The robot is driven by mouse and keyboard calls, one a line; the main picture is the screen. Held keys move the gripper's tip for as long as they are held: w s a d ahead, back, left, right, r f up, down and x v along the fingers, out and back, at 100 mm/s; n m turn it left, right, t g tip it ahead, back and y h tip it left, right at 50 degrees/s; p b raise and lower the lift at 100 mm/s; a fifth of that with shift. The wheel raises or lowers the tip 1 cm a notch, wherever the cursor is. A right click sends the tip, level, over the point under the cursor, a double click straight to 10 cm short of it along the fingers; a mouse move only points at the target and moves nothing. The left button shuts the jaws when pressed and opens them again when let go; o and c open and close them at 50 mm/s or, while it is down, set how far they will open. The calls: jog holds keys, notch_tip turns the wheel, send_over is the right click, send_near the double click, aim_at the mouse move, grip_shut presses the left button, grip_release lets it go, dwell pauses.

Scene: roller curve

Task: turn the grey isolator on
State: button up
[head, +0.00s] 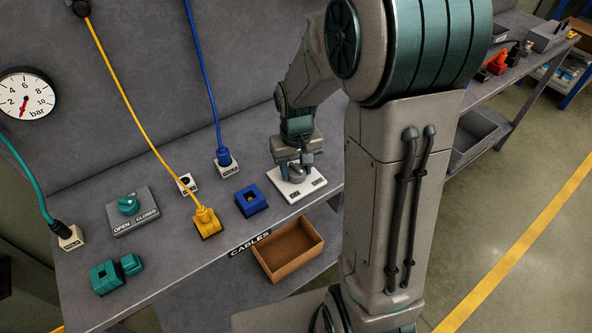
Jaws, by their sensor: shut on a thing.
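The grey isolator is a grey rotary knob (297,175) on a white plate (296,194) at the right of the grey bench in the head view. The plate carries small dark labels that are too small to read. My gripper (294,171) points down over the plate and is shut on the knob. The gripper's fingers partly hide the knob, so its exact angle cannot be told.
A teal knob on a plate marked OPEN and CLOSED (129,205) stands at the left. A yellow plug (206,220), blue plug (225,160) and blue socket (250,200) lie near the plate. A brown box (289,250) sits below the bench edge.

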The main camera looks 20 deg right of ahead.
aim_at(296, 167)
jog(key=m+b, duration=0.1)
jog(key=m, duration=0.9)
jog(key=shift+b, duration=0.3)
jog(key=shift+m, duration=0.5)
jog(key=o, duration=1)
notch_tip(296, 167, up, 14)
